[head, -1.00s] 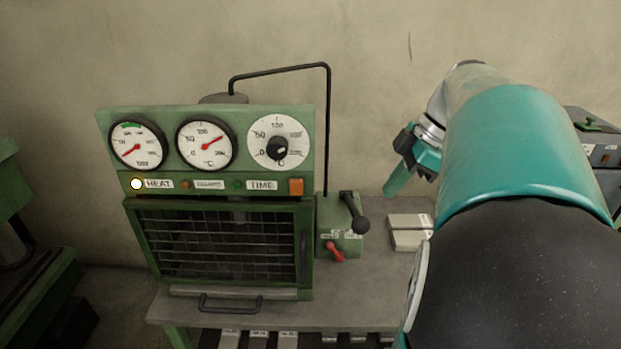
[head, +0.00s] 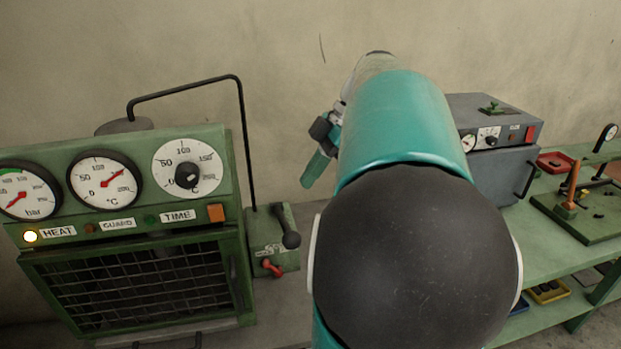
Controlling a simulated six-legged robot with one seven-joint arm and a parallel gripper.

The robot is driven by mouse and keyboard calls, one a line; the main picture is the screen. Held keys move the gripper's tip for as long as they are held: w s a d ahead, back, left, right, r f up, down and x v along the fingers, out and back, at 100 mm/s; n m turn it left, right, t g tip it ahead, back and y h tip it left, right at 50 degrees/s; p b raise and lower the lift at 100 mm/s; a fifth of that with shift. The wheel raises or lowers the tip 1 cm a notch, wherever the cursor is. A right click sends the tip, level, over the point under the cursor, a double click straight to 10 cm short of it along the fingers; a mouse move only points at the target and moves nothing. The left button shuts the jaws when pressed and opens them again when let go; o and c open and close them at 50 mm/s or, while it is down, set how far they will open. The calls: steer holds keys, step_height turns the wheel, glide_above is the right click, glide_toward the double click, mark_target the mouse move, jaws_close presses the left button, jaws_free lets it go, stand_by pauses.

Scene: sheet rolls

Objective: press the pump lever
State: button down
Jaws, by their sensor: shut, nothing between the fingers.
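In the head view, a small green block (head: 262,238) sits at the right side of the green press. It carries a black lever with a ball knob (head: 287,228) and a short red lever (head: 271,268) below. Their labels are too small to read, so I cannot tell which is the pump lever. An orange-handled upright lever (head: 571,186) stands on a green base (head: 580,215) at far right. My gripper (head: 312,172) is shut and empty. It shows up and right of the block, apart from the levers, partly hidden by my arm.
The green press (head: 130,265) has dials, lit HEAT lamp, mesh guard and a bent black pipe (head: 243,130). My arm covers the middle.

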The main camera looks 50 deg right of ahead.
glide_above(295, 233)
steer(key=f, duration=0.6)
steer(key=shift+w+a, duration=0.1)
steer(key=shift+w, duration=0.15)
step_height(295, 233, down, 4)
steer(key=shift+s, duration=0.1)
steer(key=shift+s+d+f, duration=0.1)
steer(key=shift+d+f, duration=0.05)
steer(key=shift+d, duration=0.05)
